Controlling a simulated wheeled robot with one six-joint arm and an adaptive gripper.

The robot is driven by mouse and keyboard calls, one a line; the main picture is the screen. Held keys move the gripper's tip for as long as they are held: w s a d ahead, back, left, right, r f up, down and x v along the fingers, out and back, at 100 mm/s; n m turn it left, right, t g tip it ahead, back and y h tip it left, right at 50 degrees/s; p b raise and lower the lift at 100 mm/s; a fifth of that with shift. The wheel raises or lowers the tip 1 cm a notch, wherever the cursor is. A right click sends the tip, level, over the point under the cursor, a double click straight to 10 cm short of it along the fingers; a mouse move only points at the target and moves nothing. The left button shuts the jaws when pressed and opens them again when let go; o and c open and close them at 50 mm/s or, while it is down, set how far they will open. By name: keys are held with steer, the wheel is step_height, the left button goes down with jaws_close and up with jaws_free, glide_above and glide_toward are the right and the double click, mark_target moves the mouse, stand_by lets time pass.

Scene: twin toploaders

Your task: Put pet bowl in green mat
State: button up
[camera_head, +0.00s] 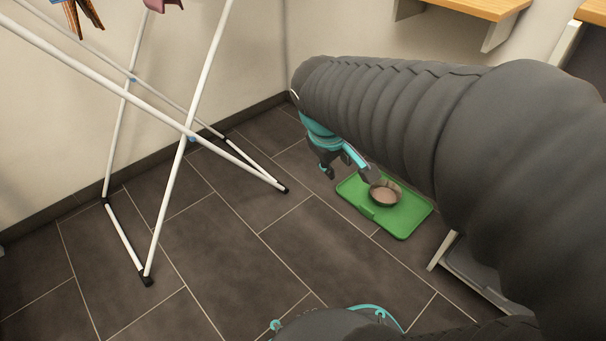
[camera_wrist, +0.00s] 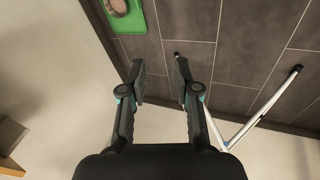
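The pet bowl (camera_head: 384,194) is a small round brownish bowl. It rests upright on the green mat (camera_head: 408,222), which lies on the floor. In the wrist view the bowl (camera_wrist: 118,7) and the mat (camera_wrist: 137,20) show at the top left, cut off by the frame edge. My gripper (camera_head: 346,172) is above the floor by the mat's far left side. In the head view one finger overlaps the bowl's edge. The wrist view shows my gripper (camera_wrist: 158,62) with its fingers apart and nothing between them, and the bowl away from the fingertips.
A white drying rack (camera_head: 185,140) stands on the floor at the left, its feet close to the mat's left. A wooden-topped bench (camera_head: 470,8) is at the back right. A grey and white object (camera_head: 475,275) stands right of the mat.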

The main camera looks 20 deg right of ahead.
steer(key=s+a+r+m+t+y, duration=0.1)
steer(key=s+a+m+t+y, duration=0.1)
steer(key=s+a, duration=0.5)
steer(key=shift+s+a+m+t+y, duration=0.3)
steer(key=shift+s+m+y, duration=0.35)
steer(key=shift+s, duration=0.25)
steer(key=shift+r, duration=0.1)
step_height(320, 180, up, 8)
steer(key=p, duration=0.8)
steer(key=shift+r, duration=0.25)
